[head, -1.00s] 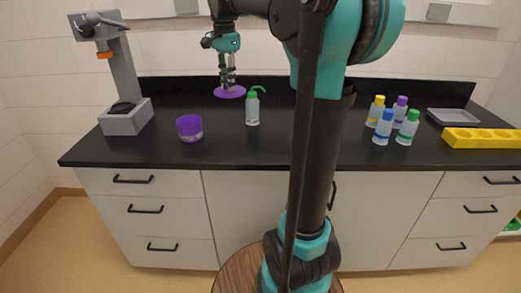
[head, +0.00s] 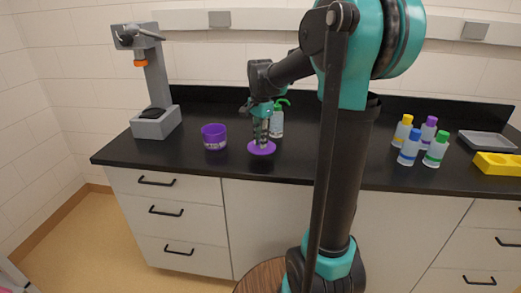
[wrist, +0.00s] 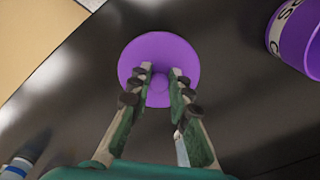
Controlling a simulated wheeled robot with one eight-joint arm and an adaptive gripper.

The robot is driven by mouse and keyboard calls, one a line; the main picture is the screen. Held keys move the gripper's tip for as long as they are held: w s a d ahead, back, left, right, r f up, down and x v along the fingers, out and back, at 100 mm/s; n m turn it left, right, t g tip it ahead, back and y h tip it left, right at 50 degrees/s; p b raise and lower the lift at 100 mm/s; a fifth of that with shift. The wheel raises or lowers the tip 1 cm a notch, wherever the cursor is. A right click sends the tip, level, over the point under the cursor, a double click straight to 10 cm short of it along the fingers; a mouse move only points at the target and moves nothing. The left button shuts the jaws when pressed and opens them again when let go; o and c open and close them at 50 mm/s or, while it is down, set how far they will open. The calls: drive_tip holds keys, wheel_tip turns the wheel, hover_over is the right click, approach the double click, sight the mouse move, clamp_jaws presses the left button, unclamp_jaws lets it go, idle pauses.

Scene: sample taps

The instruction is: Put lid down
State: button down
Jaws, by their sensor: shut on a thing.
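A flat round purple lid (head: 261,149) with a small central knob is held low at the dark countertop, left of the middle in the head view. I cannot tell whether it touches the top. My gripper (wrist: 160,78) is shut on the lid's knob, fingers on either side, and the lid (wrist: 160,48) shows flat beyond the fingertips in the wrist view. A purple cup (head: 214,138) stands open and upright just left of the lid, apart from it; it also shows at the upper right of the wrist view (wrist: 300,50).
A wash bottle with a green nozzle (head: 277,122) stands close behind my gripper. A grey stand (head: 156,122) is at the left. Several capped bottles (head: 410,149), a grey tray (head: 487,142) and a yellow rack (head: 496,164) are at the right.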

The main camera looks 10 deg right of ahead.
drive_tip(key=shift+f, duration=2)
drive_tip(key=shift+f, duration=0.15)
drive_tip(key=c, duration=1.4)
unclamp_jaws()
wheel_tip(320, 180, up, 12)
drive_tip(key=shift+r, duration=0.2)
